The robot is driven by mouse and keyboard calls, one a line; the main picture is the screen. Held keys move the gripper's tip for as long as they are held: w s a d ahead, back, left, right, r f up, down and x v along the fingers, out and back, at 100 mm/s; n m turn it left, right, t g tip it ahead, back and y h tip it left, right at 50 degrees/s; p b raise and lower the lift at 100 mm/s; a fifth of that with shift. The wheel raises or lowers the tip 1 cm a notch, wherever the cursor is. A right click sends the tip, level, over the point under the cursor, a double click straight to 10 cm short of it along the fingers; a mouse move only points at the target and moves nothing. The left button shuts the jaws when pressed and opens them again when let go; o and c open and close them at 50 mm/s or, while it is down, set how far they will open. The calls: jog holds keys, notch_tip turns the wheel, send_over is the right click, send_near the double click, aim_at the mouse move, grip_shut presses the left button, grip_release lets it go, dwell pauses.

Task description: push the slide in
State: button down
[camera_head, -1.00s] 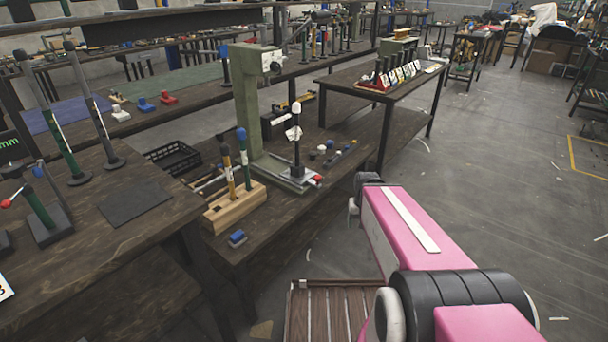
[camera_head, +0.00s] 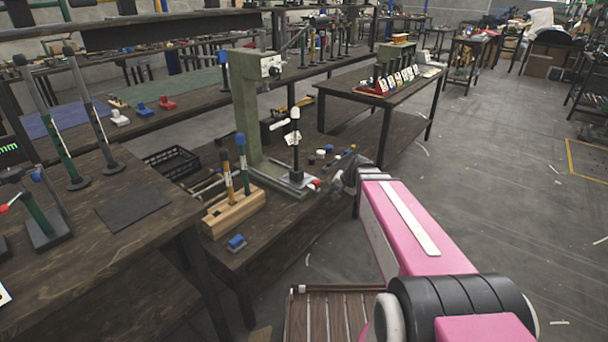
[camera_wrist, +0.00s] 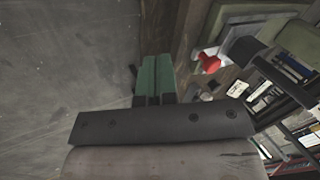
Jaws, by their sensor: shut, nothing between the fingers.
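The green press (camera_head: 247,110) stands on the lower wooden bench. Its slide, with a red knob (camera_head: 315,184) at the outer end, sits at the foot of the press on the side towards my arm. The red knob also shows in the wrist view (camera_wrist: 208,63), beside a pale part. My gripper (camera_wrist: 154,62) shows there as two green fingers pressed together with nothing between them. They are left of the red knob, with a visible gap in the picture. In the head view my wrist is just right of the knob, and the fingertips cannot be made out.
A wooden block (camera_head: 234,212) holding upright tools stands left of the press, with a small blue item (camera_head: 236,243) near the bench edge. Small loose parts lie behind the slide. A black crate (camera_head: 171,162) is further left.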

aim_at(300, 175)
jog(key=w+a+r+m+t+y, duration=0.35)
jog(key=w+r, duration=0.25)
jog(key=w, duration=0.4)
jog(key=shift+g+h, duration=0.35)
jog(key=shift+g, duration=0.1)
jog(key=x, duration=1)
jog(key=shift+a+f, duration=0.25)
jog(key=shift+w+a+r, duration=0.15)
jog(key=shift+w+a, duration=0.5)
jog(key=shift+a, duration=0.25)
jog(key=shift+w+a, duration=0.35)
jog(key=shift+a, duration=0.25)
